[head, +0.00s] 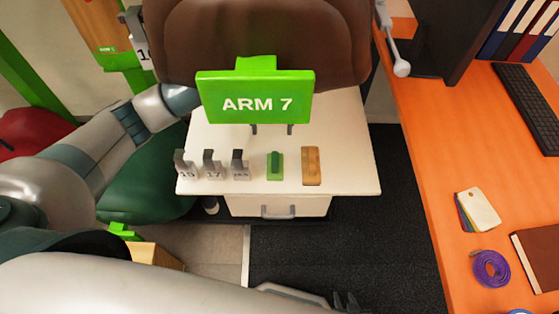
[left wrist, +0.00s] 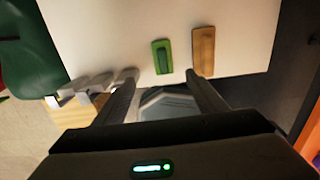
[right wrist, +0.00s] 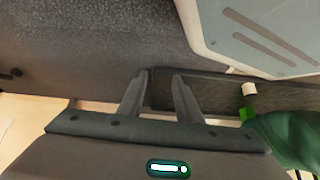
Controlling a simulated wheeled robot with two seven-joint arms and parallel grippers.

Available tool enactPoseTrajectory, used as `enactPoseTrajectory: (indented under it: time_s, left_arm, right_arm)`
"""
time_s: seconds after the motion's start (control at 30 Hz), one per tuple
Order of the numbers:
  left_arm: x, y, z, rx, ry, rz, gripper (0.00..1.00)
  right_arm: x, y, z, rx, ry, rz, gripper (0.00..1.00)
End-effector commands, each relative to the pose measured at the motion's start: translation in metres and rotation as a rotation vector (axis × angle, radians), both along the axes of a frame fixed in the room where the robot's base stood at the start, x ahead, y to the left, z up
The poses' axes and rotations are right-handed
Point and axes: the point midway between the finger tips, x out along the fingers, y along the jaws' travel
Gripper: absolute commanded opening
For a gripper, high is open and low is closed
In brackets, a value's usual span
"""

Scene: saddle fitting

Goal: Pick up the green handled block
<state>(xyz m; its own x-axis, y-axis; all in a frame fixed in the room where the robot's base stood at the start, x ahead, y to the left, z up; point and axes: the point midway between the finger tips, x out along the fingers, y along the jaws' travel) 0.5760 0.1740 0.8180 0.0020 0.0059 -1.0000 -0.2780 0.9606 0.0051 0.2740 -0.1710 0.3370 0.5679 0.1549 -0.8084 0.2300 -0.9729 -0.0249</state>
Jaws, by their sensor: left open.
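The green block (head: 275,166) with a darker green raised handle lies on the white tabletop (head: 345,150). It also shows in the left wrist view (left wrist: 162,57), beyond my fingers and between their lines. My left gripper (head: 271,130) is open and empty, with its fingertips just below the green ARM 7 sign, which hides most of the hand. The fingers are apart from the block, on its far side in the head view. My right gripper (right wrist: 160,82) is open and empty, away from the table. Its dark fingertips show at the bottom of the head view (head: 345,302).
A wooden block (head: 311,166) lies right of the green one. Several grey numbered pieces (head: 212,165) stand to its left. The ARM 7 sign (head: 255,97) and brown leather (head: 265,35) are behind. An orange desk (head: 430,150) is at the right.

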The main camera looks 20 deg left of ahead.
Motion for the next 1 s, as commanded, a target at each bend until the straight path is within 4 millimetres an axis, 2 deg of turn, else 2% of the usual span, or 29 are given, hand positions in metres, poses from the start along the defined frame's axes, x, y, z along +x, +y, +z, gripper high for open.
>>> enactPoseTrajectory:
  time_s: [0.27,0.47,0.57,1.0]
  left_arm:
    - [0.0,-0.001,-0.002,-0.004,0.002,-0.001,0.65]
    - [-0.001,-0.001,-0.016,-0.004,0.005,0.001,0.65]
    - [-0.002,-0.001,-0.031,-0.004,0.007,0.0,0.65]
    - [-0.002,-0.002,-0.107,-0.005,0.006,-0.001,0.65]
  right_arm:
    - [-0.003,0.005,0.001,0.006,0.003,0.0,0.31]
    - [-0.005,0.003,0.002,0.002,0.015,-0.002,0.31]
    - [-0.011,-0.001,0.0,-0.006,0.033,-0.003,0.31]
    - [-0.067,-0.033,-0.022,-0.061,0.176,-0.003,0.31]
